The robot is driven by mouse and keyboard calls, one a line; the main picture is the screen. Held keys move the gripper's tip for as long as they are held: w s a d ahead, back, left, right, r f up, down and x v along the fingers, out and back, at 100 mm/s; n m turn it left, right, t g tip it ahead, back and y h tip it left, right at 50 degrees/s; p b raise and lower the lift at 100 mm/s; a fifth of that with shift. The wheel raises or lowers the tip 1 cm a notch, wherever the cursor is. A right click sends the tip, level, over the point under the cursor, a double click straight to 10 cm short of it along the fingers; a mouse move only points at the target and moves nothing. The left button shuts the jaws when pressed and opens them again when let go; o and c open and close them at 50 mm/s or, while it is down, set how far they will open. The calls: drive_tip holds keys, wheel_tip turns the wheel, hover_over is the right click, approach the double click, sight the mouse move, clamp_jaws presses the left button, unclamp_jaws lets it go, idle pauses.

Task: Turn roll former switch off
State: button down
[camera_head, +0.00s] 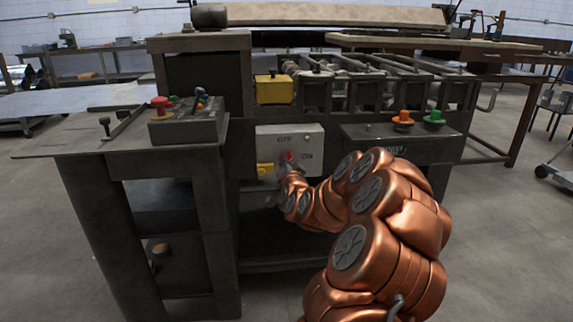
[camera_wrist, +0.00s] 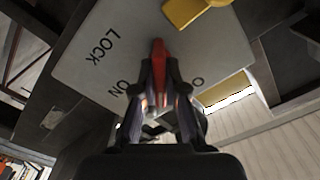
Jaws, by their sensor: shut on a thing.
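The roll former's switch panel is a light grey box (camera_head: 309,134) on the front of the dark machine. It also fills the upper middle of the wrist view (camera_wrist: 100,62), with the words LOCK and ON and part of another label. The red switch handle (camera_head: 289,155) sits on the panel's lower middle. In the wrist view the red handle (camera_wrist: 158,52) sticks out between the fingertips of my gripper (camera_wrist: 160,78). My gripper is shut on this handle. Its lower part is hidden by the fingers. In the head view my arm partly covers the gripper.
A yellow part (camera_head: 265,170) is at the panel's lower left, close to my gripper. A yellow box (camera_head: 274,89) is above. A control box (camera_head: 188,122) with a red button stands at left. Orange (camera_head: 403,118) and green (camera_head: 435,117) knobs stand at right.

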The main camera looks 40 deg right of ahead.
drive_tip(key=n, duration=0.4)
drive_tip(key=shift+n, duration=0.3)
drive_tip(key=shift+n+p, duration=0.35)
drive_tip(key=shift+n, duration=1.45)
drive_tip(key=c, duration=1.2)
unclamp_jaws()
wheel_tip(320, 180, up, 10)
drive_tip(key=shift+r, duration=0.1)
